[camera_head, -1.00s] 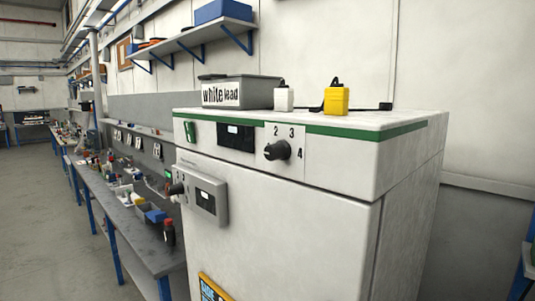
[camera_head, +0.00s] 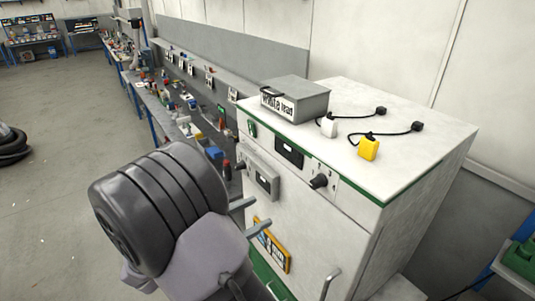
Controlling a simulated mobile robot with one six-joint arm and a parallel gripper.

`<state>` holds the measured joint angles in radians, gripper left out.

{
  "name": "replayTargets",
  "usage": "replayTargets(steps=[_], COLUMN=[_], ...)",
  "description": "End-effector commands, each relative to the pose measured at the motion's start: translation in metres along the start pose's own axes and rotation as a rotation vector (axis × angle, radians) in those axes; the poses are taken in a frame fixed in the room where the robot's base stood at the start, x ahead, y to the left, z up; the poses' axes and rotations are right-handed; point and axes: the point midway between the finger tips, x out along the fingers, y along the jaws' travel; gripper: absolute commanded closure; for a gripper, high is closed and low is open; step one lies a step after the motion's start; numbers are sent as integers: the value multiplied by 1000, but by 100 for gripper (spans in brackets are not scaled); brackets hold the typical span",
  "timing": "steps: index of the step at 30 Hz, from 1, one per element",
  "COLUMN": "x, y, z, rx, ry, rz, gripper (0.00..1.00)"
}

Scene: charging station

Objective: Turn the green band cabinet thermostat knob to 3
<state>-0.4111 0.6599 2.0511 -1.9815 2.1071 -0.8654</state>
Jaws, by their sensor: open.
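The white cabinet (camera_head: 305,229) has a green band (camera_head: 350,195) along its top front edge. Its black thermostat knob (camera_head: 319,181) sits on the front just below the band, on a pale plate with numbers. In this view the numbers are small, and I cannot tell which one the knob points to. My gripper (camera_head: 254,215) is open and empty, in front of the cabinet, left of and lower than the knob. Its two grey fingers point toward the cabinet, apart from the knob. My dark wrist fills the lower left.
A grey box with a second black knob (camera_head: 241,165) projects from the cabinet front, near my gripper. A grey labelled case (camera_head: 296,98), a white plug (camera_head: 328,127) and a yellow plug (camera_head: 369,148) are on top. A handle (camera_head: 330,284) sticks out below. Open floor lies left.

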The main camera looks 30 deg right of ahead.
Motion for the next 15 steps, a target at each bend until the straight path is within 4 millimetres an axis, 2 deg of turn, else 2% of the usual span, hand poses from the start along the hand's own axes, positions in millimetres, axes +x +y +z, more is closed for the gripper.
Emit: replayTargets(steps=[2, 5, 15], x=[7, 29, 130], y=[2, 0, 1], z=[-1, -2, 0], rx=[-6, -7, -5], ry=[-8, -8, -6], rz=[7, 4, 1], gripper=[48, 48, 48])
